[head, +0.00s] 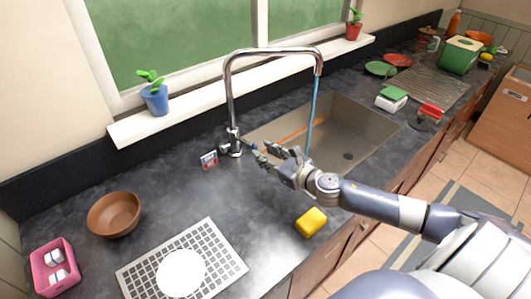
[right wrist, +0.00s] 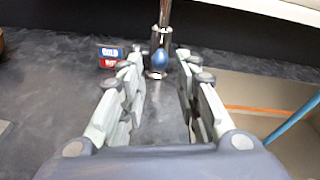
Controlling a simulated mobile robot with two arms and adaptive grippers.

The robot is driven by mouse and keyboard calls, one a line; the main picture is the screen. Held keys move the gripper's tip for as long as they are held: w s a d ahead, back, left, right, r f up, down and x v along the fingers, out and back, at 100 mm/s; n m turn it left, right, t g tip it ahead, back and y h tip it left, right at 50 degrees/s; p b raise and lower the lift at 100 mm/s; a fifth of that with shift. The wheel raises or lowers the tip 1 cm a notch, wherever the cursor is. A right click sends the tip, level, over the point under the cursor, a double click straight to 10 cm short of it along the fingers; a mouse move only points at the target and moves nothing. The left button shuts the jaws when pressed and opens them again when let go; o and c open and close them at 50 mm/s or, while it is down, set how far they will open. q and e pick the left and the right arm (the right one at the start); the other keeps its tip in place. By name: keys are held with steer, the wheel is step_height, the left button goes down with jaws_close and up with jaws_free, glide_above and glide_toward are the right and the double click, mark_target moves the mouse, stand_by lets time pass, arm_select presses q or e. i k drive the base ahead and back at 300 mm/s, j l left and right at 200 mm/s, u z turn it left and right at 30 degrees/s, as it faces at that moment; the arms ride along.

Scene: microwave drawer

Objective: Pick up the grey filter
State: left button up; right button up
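I cannot make out a thing that is clearly a grey filter in either view. A grey grid rack (head: 226,245) lies flat on the counter at the front, with a white round plate (head: 181,273) on it. My right gripper (head: 263,153) is open and empty, close to the base of the tap (head: 234,140) at the sink's left end. In the right wrist view the open fingers (right wrist: 162,85) point at the tap base, and the tap's blue lever (right wrist: 158,60) shows between the fingertips. I cannot tell whether they touch it. My left gripper is not in view.
Blue water runs from the tap into the sink (head: 372,128). A small cold/hot sign (head: 209,159) stands left of the tap. A yellow sponge (head: 311,222) lies on the front edge. A brown bowl (head: 114,214) and pink box (head: 55,267) stand left. Counter between is clear.

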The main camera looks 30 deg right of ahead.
mark_target(137, 280)
steer(key=k+l, duration=0.1)
steer(key=k, duration=0.4)
steer(key=k+l, duration=0.15)
steer(key=k, duration=0.35)
